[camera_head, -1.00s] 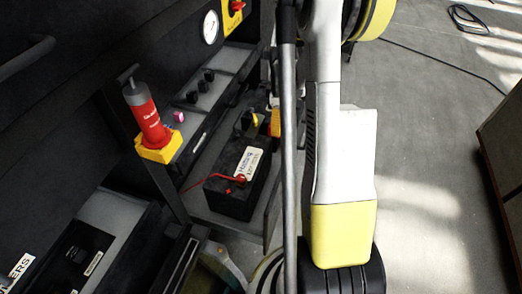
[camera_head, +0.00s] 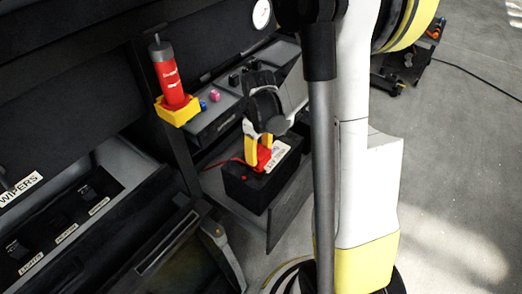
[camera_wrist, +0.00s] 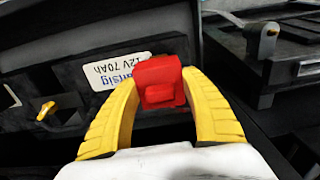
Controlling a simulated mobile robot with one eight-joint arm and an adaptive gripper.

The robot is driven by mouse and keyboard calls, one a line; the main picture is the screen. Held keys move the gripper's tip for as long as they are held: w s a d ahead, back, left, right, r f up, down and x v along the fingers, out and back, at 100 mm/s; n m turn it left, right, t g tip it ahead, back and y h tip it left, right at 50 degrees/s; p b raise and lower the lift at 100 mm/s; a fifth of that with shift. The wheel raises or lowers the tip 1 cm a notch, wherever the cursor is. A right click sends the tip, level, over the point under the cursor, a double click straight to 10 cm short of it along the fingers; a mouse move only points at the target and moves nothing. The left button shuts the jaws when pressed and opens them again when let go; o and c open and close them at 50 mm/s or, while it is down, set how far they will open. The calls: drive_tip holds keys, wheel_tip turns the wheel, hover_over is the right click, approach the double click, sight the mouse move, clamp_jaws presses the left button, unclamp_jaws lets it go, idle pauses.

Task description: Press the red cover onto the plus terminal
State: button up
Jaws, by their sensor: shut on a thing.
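My gripper (camera_head: 258,160) is shut on the red cover (camera_wrist: 160,82), with one yellow finger on each side of it in the wrist view. In the head view the red cover (camera_head: 265,158) shows between the fingers, over the top of the black battery (camera_head: 250,192). The battery's white label, reading 12V 70Ah (camera_wrist: 120,72), lies just behind the cover in the wrist view. I cannot tell whether the cover touches the battery. The plus terminal cannot be made out. A red cable (camera_head: 228,161) runs to the battery from the left.
A red cylinder (camera_head: 172,80) stands in a yellow holder (camera_head: 177,110) left of the battery. A panel with knobs and a round gauge (camera_head: 261,14) is behind it. Clear floor (camera_head: 455,170) lies at the right.

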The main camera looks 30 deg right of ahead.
drive_tip(key=shift+f+b, duration=2.1)
drive_tip(key=shift+f, duration=0.7)
drive_tip(key=shift+f+b, duration=0.55)
drive_tip(key=shift+b, duration=0.2)
idle(0.5)
drive_tip(key=o, duration=1.7)
drive_tip(key=shift+c, duration=0.2)
drive_tip(key=shift+r, duration=0.15)
drive_tip(key=shift+r+p, duration=2.6)
drive_tip(key=shift+r, duration=0.8)
